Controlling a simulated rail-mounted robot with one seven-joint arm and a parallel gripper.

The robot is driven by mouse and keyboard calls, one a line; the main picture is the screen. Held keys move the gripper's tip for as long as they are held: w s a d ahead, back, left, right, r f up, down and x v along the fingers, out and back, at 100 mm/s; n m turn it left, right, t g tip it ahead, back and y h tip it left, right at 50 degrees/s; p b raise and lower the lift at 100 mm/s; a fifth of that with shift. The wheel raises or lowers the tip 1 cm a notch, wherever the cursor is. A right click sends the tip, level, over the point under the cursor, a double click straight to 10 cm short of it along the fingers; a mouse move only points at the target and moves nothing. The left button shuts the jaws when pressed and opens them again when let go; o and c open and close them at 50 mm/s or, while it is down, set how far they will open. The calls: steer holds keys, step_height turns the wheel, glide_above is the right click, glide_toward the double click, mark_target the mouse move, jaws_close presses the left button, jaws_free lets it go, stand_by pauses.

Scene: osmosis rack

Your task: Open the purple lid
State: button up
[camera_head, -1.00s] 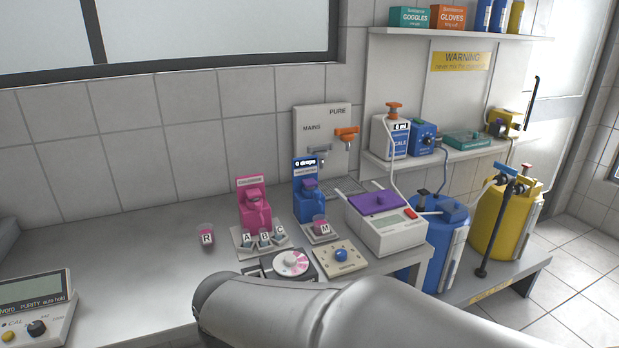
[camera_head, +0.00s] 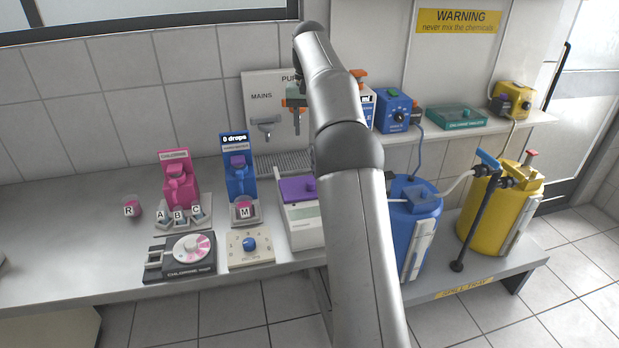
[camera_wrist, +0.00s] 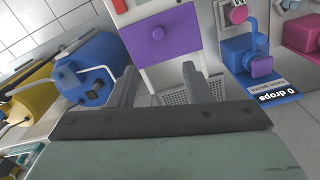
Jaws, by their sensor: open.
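The purple lid (camera_head: 297,189) lies flat and closed on top of the white box-shaped device (camera_head: 303,233). My arm hides the right part of both in the head view. In the wrist view the purple lid (camera_wrist: 172,48) shows with its small purple knob, on the white device (camera_wrist: 205,24). My gripper (camera_wrist: 160,70) is open and empty, with its two grey fingers spread. In that picture the lid lies just beyond the fingertips, apart from them as far as I can tell. In the head view my gripper hangs high, in front of the wall panel.
A blue dispenser (camera_head: 239,180) and a pink dispenser (camera_head: 177,182) stand left of the device. A dial box (camera_head: 180,257) and a blue-knob plate (camera_head: 250,247) sit in front. A blue barrel (camera_head: 415,225) and a yellow barrel (camera_head: 492,213) stand to the right.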

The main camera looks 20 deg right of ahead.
mark_target(309, 183)
steer(key=f+b, duration=0.2)
steer(key=f, duration=1.5)
steer(key=shift+d+f, duration=0.15)
steer(key=shift+d, duration=0.05)
